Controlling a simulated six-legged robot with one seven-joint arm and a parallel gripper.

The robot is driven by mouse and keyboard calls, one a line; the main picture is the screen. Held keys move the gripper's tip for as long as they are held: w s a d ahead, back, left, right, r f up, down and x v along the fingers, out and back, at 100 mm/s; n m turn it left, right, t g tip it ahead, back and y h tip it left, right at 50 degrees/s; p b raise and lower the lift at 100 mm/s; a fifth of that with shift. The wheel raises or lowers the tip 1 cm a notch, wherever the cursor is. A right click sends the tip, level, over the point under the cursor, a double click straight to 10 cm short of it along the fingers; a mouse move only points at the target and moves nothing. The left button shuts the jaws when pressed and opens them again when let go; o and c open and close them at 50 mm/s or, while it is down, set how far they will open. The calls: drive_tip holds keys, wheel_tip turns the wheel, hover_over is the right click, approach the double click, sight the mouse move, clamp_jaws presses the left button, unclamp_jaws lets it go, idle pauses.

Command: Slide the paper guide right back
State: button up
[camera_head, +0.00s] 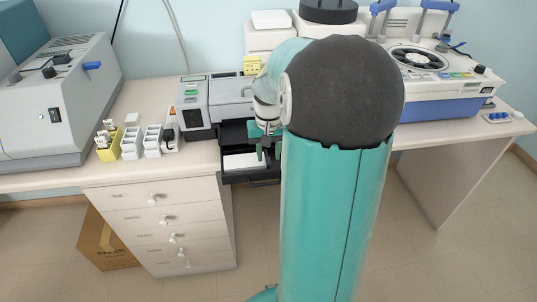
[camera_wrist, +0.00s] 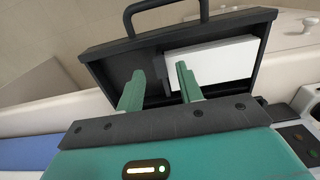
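The printer (camera_head: 195,113) has its black paper tray (camera_wrist: 110,50) pulled out at the front. A stack of white paper (camera_wrist: 222,60) lies on the right side of the tray in the wrist view; the paper also shows in the head view (camera_head: 241,162). A dark paper guide (camera_wrist: 155,72) seems to stand along the paper's left edge, hard to separate from the black tray. My gripper (camera_wrist: 158,80) is open over the tray, its green fingers on either side of the guide. The right finger overlaps the paper. I cannot tell whether either finger touches the guide.
The tray has a black handle (camera_wrist: 165,10) at its front edge. Left of the printer stand slide boxes (camera_head: 131,142) and a yellow box (camera_head: 108,146). A large grey machine (camera_head: 60,100) is at the left, a white and blue one (camera_head: 440,90) at the right.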

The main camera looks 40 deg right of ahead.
drive_tip(key=shift+f, duration=0.6)
drive_tip(key=shift+c, duration=0.3)
clamp_jaws()
drive_tip(key=shift+s+d, duration=0.65)
drive_tip(key=shift+d, duration=0.3)
drive_tip(key=shift+s+d, duration=0.6)
drive_tip(key=shift+d, duration=0.3)
drive_tip(key=shift+o, duration=0.3)
unclamp_jaws()
drive_tip(key=shift+r, duration=0.15)
wheel_tip(320, 180, up, 14)
